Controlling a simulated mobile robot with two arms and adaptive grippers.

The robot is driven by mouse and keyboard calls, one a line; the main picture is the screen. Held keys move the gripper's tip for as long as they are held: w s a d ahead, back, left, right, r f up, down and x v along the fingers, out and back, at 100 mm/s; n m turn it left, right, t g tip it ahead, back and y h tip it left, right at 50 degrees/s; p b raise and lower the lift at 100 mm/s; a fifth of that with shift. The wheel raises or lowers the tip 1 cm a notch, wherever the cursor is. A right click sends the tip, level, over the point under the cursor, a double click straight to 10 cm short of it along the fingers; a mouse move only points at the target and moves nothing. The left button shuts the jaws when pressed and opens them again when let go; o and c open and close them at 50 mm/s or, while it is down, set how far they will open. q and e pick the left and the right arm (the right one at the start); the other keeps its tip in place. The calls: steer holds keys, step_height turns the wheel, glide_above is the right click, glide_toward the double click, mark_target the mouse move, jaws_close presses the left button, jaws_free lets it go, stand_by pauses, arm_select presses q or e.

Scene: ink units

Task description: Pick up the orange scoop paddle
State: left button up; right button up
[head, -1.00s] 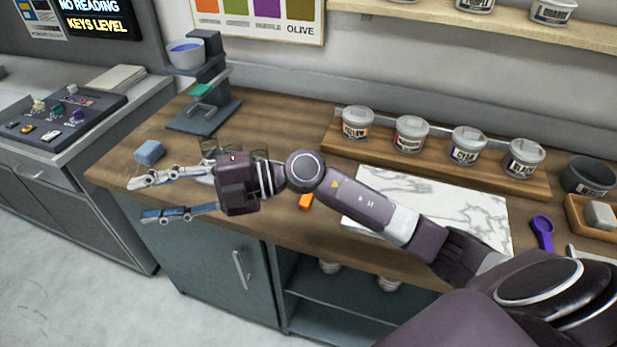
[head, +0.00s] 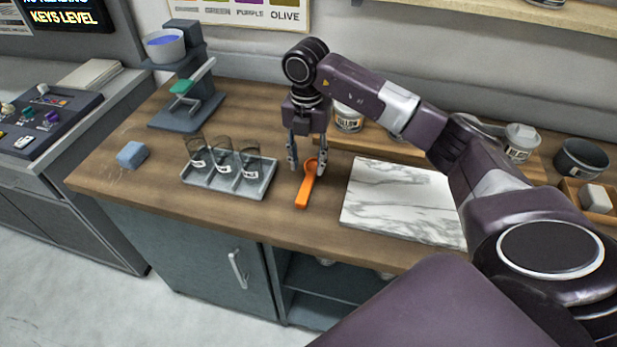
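The orange scoop paddle (head: 303,191) lies on the wooden counter between the tray of jars and the marble slab, its handle toward the front edge and its round end farther back. My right gripper (head: 307,166) points down at the round end, with its two fingers apart, one on each side of it. Whether the fingers touch the scoop or the counter is hard to tell. My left gripper is not in view.
A grey tray (head: 228,187) with dark glass jars stands to the left, a marble slab (head: 400,202) to the right. A blue block (head: 132,155) and a stand with a bowl (head: 186,90) are farther left.

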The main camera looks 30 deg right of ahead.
mark_target(309, 179)
steer(key=f+p, duration=0.1)
steer(key=f, duration=0.1)
steer(key=f+p, duration=0.1)
steer(key=f, duration=0.1)
steer(key=shift+s+d+f, duration=0.15)
steer(key=shift+s+f, duration=0.05)
steer(key=shift+f, duration=0.4)
jaws_close()
